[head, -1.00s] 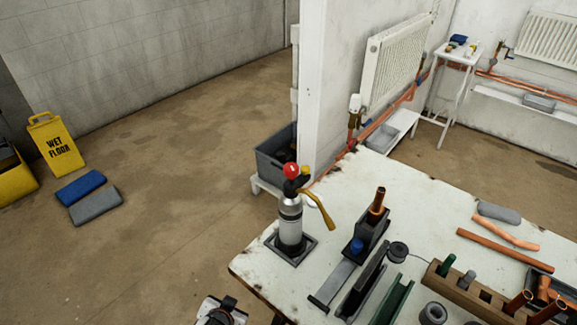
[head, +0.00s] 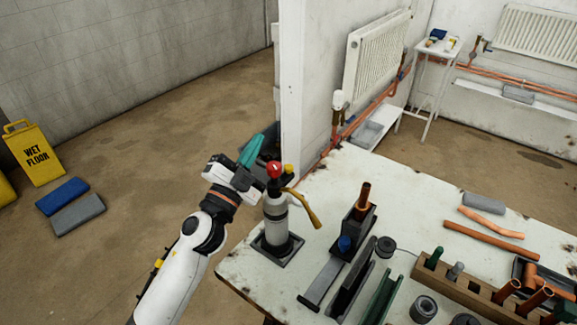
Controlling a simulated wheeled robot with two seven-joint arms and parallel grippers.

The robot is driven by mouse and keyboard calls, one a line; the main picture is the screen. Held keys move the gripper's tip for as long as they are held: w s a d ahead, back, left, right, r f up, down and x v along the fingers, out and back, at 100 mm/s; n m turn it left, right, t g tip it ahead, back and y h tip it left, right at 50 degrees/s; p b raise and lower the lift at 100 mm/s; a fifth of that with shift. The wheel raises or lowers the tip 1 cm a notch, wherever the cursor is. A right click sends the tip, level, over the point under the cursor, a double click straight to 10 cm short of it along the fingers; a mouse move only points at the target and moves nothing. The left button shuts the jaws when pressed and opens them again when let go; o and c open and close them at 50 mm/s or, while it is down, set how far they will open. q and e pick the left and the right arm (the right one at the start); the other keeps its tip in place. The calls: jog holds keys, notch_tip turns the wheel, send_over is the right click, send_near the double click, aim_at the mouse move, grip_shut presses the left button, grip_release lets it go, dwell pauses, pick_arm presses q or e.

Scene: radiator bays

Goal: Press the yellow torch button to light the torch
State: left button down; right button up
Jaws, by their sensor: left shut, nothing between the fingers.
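The torch (head: 276,216) stands upright in a dark square base (head: 277,249) at the left corner of the workbench. It has a grey cylinder, a red knob (head: 275,170) on top, a brass nozzle (head: 305,207) curving down to the right, and a small yellow button (head: 289,169) beside the red knob. My left gripper (head: 250,151) is just left of and behind the torch top, its teal fingers shut and empty, pointing up and right. It appears apart from the torch; the exact gap is unclear. My right gripper is not in view.
The white workbench (head: 330,200) holds a clamp with an upright copper pipe (head: 363,198), a wooden rack (head: 460,285) and loose copper pipes (head: 477,241). A white wall end (head: 292,90) rises behind the torch.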

pick_arm(q)
jog(key=s+d+r+m+g+h, duration=0.2)
jog(key=d+r+m+g+h, duration=0.6)
jog(key=m, duration=0.6)
jog(key=m+g+y, duration=0.7)
jog(key=m+y, duration=0.1)
jog(key=y, duration=0.3)
send_over(289, 169)
jog(key=a, duration=0.1)
notch_tip(289, 169, down, 3)
jog(key=shift+w+a+f, duration=0.1)
jog(key=shift+w+a, duration=0.1)
jog(key=shift+f+b, duration=0.15)
jog(key=shift+b, duration=0.15)
jog(key=shift+f+b, duration=2.6)
jog(key=shift+f, duration=1.65)
jog(key=shift+f, duration=0.1)
